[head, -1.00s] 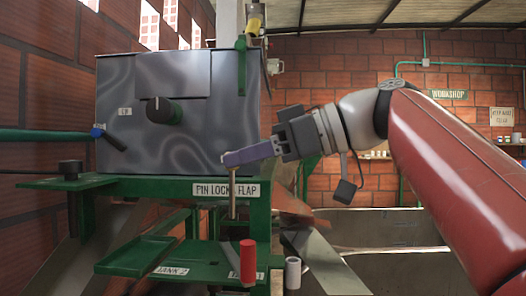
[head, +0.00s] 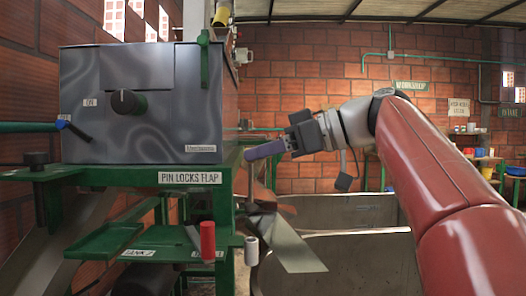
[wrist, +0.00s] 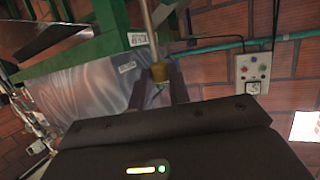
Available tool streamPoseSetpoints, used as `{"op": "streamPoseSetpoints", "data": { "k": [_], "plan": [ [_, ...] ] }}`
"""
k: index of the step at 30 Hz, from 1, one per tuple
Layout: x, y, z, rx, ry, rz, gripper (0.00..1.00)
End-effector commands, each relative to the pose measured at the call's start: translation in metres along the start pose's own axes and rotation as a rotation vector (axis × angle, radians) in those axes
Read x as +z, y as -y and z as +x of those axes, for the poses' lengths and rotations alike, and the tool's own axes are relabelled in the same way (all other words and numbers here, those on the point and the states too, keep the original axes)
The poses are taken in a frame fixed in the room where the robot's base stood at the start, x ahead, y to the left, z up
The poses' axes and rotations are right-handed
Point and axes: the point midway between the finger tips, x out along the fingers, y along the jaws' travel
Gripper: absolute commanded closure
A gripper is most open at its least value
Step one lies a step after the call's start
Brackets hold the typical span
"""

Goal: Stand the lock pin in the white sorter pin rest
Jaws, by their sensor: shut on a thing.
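The lock pin (head: 250,184) is a thin metal rod hanging roughly upright from my gripper (head: 250,154) in the head view. The purple fingers are shut on its top end. In the wrist view, the pin's brass-coloured head (wrist: 158,71) sits between the fingers and its shaft runs away toward the top. The white sorter pin rest (head: 251,250) is a short upright cylinder at the right edge of the green frame. The pin's lower end shows above the rest, apart from it in the picture. The depth between them is hard to judge.
A red cylinder (head: 207,241) stands on the green shelf left of the rest. The grey metal box (head: 150,105) and green ledge with the "PIN LOCKS FLAP" label (head: 190,178) are left of my gripper. A slanted metal chute (head: 283,243) lies behind the rest.

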Motion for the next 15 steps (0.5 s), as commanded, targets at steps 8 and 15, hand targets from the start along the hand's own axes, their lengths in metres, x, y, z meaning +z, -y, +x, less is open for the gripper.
{"op": "streamPoseSetpoints", "data": {
  "k": [8,15],
  "plan": [
    [0.018,0.000,0.006,0.000,0.000,0.000,1.00],
    [0.041,0.000,0.013,0.001,0.000,-0.001,1.00]
  ]
}}
